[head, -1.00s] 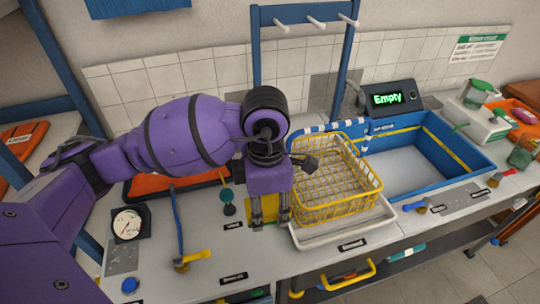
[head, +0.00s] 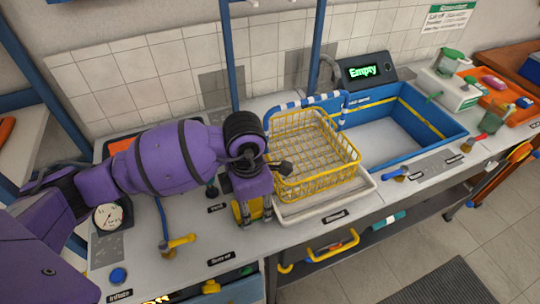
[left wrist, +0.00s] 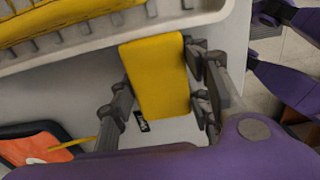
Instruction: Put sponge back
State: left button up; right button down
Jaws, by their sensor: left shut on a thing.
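The yellow sponge (head: 238,211) is a flat block held between the fingers of my left gripper (head: 254,217), just left of the wire basket's front corner. In the left wrist view the sponge (left wrist: 157,78) fills the space between the two fingers of the left gripper (left wrist: 165,88), one on each long side. I cannot tell in the head view whether its lower edge touches the counter.
A yellow wire basket (head: 318,160) stands on a white tray (head: 368,186), with a blue sink (head: 445,118) behind right. A yellow-handled valve (head: 178,242) and gauge (head: 108,216) are left. An orange tray (head: 522,109) holding a pink block (head: 493,82) lies far right.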

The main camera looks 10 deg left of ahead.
aim_at(252, 205)
pick_arm(q)
jog(key=shift+f, duration=0.15)
jog(key=o, duration=1.1)
notch_tip(252, 205, up, 12)
jog(key=shift+r, duration=0.25)
jog(key=shift+s+f, duration=0.1)
jog(key=shift+f, duration=0.05)
